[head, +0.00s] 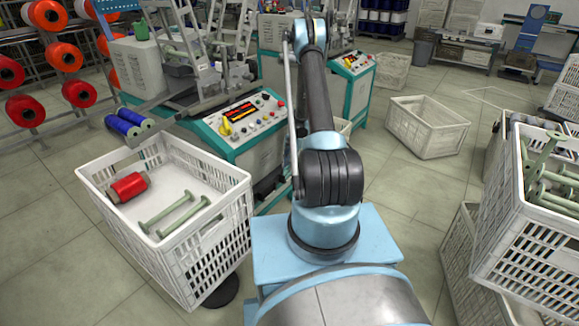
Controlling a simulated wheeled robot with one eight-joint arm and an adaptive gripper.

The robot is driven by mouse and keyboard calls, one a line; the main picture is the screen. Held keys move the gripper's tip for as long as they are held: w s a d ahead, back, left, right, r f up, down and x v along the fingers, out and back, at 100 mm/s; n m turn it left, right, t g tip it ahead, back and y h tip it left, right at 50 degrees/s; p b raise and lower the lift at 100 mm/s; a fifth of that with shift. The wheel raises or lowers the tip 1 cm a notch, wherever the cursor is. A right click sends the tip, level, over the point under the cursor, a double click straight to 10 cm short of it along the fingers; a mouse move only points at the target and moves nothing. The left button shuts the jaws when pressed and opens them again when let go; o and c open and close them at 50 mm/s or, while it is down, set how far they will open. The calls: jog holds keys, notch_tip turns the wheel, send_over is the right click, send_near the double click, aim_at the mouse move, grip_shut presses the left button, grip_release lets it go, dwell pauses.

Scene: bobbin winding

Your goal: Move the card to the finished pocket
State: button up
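I cannot make out a card or a finished pocket anywhere in the head view. My arm rises from its light blue base in the middle of the picture and reaches up to the top edge. My gripper does not show, so I cannot see whether it holds anything.
A white crate (118,160) with a red bobbin (129,187) and green empty spools stands front left. A winding machine's control panel (240,117) is behind it. Crates (525,240) with green spools stand close on the right. An empty crate (425,138) stands farther back. Floor (400,195) between is clear.

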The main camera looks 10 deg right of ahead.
jog(key=shift+r, duration=0.1)
jog(key=v, duration=1.1)
jog(key=s+a+r+n, duration=0.1)
jog(key=s+r, duration=0.2)
jog(key=r, duration=0.6)
jog(key=s+a+r+n, duration=0.1)
jog(key=s+r, duration=0.3)
jog(key=r, duration=0.4)
jog(key=s+a+r+n+t+h, duration=0.1)
jog(key=s+r+n+t, duration=0.1)
jog(key=s+r, duration=1)
jog(key=s+a+r+n+t, duration=0.1)
jog(key=s+r+n, duration=0.2)
jog(key=s, duration=1.3)
jog(key=s+f+n+t+h, duration=0.1)
jog(key=s+f, duration=0.5)
jog(key=s, duration=0.7)
jog(key=shift+s+n+t, duration=0.3)
jog(key=shift+n, duration=0.4)
jog(key=shift+a+f, duration=0.1)
